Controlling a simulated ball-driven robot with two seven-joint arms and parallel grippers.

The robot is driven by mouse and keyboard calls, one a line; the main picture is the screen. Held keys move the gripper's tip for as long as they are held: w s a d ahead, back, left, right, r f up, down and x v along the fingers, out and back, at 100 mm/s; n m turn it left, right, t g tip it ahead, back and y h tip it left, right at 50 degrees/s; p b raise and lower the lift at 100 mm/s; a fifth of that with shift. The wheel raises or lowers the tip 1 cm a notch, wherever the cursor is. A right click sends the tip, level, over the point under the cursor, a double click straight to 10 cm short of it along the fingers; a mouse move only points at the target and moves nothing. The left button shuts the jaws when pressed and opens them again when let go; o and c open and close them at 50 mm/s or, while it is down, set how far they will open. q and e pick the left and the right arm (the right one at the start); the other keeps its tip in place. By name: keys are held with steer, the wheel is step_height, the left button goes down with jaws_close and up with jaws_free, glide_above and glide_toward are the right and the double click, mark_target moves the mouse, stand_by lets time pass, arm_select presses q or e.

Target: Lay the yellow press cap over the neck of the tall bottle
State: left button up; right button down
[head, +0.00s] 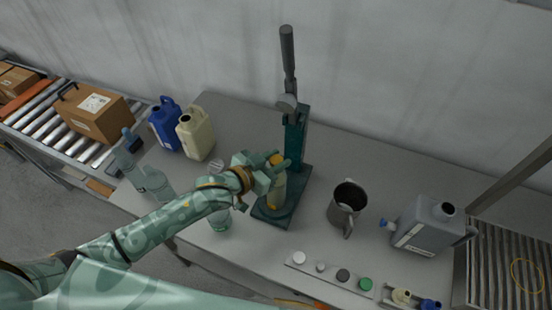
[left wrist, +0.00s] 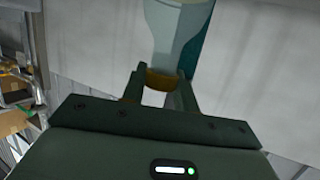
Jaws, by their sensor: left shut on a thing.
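My left gripper (head: 277,163) is shut on the yellow press cap (left wrist: 158,80), which shows between its fingertips in the left wrist view. In the head view the gripper is at the top of a pale yellowish bottle (head: 278,190), which stands upright on the base of a dark teal press (head: 297,135). The fingers hide the bottle's neck, so I cannot tell whether the cap touches it. In the left wrist view a pale, tapering shape (left wrist: 176,35) lies just beyond the cap. My right gripper is out of view.
A grey mug (head: 347,203) and a grey canister (head: 428,226) stand right of the press. A strip with several caps (head: 330,273) lies in front. Blue (head: 165,125) and cream (head: 196,134) jugs stand behind left. Bare table lies behind the mug.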

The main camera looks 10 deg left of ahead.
arm_select(q)
steer(key=shift+f, duration=0.45)
steer(key=o, duration=0.9)
steer(key=shift+r, duration=0.2)
steer(key=shift+r+p+v, duration=0.1)
steer(key=shift+r+v, duration=0.05)
steer(key=shift+v, duration=1.9)
steer(key=shift+r+p+v, duration=0.1)
steer(key=shift+r+v, duration=0.1)
steer(key=shift+v, duration=1.85)
steer(key=shift+r+p+v, duration=0.1)
steer(key=shift+r+v, duration=0.05)
steer(key=shift+v, duration=1.9)
steer(key=shift+w+d, duration=0.1)
steer(key=shift+w, duration=0.05)
